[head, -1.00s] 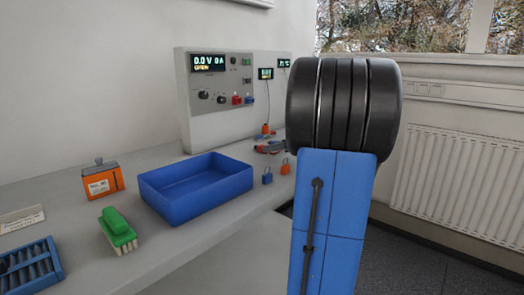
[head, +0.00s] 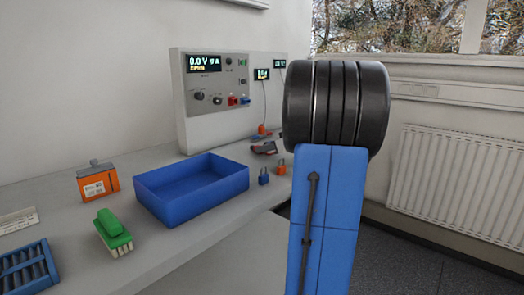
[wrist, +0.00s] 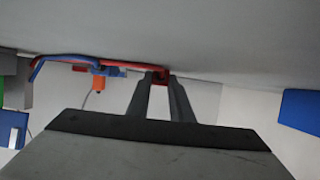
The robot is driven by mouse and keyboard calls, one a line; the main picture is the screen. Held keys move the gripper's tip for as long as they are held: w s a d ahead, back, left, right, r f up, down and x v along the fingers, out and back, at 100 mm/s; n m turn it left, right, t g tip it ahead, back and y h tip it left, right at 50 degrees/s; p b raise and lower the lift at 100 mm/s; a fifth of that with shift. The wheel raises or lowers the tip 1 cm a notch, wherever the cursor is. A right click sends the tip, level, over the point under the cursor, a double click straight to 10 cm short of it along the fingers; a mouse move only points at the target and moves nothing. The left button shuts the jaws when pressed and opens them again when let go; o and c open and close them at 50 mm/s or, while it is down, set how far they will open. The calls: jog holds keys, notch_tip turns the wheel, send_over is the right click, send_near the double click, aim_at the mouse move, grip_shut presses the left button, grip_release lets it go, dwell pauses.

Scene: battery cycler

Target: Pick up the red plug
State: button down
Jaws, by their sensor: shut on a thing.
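The red plug (wrist: 160,77) sits between the two fingertips in the wrist view, and my gripper (wrist: 160,84) is shut on it. A red lead (wrist: 135,67) runs left from it, beside a blue lead (wrist: 55,57). The far end of the plug is hidden by the fingers. In the head view my arm's blue link and dark joint cover the gripper. Some red and dark leads (head: 265,148) show just left of the arm on the bench.
A blue tray (head: 190,203) stands on the bench, with blue and orange padlocks (head: 264,177) right of it. An orange box (head: 98,184), a green brush (head: 113,232) and a blue rack (head: 28,270) are further left. The cycler panel (head: 217,100) stands behind.

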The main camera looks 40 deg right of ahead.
notch_tip(320, 180, up, 10)
dwell(0.5)
jog(key=w+r, duration=0.7)
jog(key=w, duration=0.2)
jog(key=shift+w+d+r, duration=0.3)
jog(key=shift+d+r, duration=0.1)
dwell(0.4)
jog(key=shift+w+a, duration=0.15)
jog(key=shift+w, duration=1.4)
dwell(3.6)
jog(key=c, duration=1.5)
grip_release()
